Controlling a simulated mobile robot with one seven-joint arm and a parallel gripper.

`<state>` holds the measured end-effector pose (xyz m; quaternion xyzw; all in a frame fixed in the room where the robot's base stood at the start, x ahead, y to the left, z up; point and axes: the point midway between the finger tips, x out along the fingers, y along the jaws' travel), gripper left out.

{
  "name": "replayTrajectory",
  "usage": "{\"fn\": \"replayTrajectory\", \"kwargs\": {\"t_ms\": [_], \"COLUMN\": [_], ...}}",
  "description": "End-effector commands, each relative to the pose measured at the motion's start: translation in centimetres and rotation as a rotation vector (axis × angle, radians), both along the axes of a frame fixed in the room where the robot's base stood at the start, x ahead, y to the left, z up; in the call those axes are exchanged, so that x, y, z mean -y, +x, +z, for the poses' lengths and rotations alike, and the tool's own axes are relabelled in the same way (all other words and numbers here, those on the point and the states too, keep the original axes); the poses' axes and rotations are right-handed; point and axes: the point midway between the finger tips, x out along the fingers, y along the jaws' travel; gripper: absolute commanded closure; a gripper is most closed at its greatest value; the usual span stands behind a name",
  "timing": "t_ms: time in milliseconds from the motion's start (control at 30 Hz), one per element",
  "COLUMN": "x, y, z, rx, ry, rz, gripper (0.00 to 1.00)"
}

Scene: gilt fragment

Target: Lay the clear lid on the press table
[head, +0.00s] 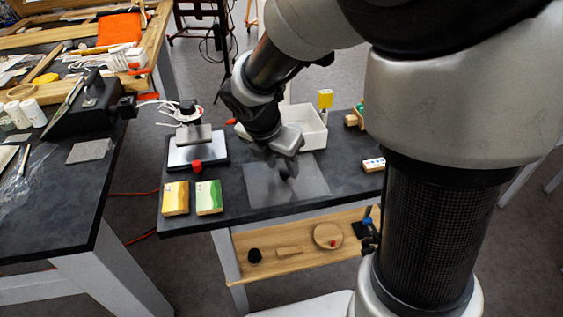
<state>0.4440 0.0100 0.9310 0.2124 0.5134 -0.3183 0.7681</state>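The clear lid (263,187) is a see-through grey square sheet over the middle of the dark-topped table (230,222). I take this table to be the press table, as a small press (197,150) stands at its left. I cannot tell whether the lid rests on the tabletop or hangs just above it. My gripper (285,168) points down over the lid's middle, at a small dark part that may be its knob. The fingers are small and dark here, so their opening and any grip on the lid are unclear.
An open white bin (314,128) stands just behind my gripper. Yellow (175,198) and green (209,197) boxes sit at the front left, a red piece (197,166) by the press. A small white block (374,164) lies right. A wooden shelf (290,262) is below.

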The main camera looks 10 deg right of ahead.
Motion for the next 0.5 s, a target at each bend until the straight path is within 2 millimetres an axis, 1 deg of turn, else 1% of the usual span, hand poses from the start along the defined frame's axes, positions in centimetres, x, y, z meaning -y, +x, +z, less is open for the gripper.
{"fn": "replayTrajectory", "kwargs": {"t_ms": [33,200,300,400,500], "x": [-0.3,-1.4,-1.9,-2.3,-2.6], "y": [-0.2,-1.2,-1.8,-2.2,-2.5], "z": [1.5,5.1,6.8,8.2,9.0], "rx": [0.005,0.004,0.005,0.004,0.002], "ry": [0.0,0.002,0.001,0.001,0.0], "rz": [0.002,0.003,0.001,0.0,0.002], "gripper": [0.6,0.6,0.6,0.6,0.6]}}
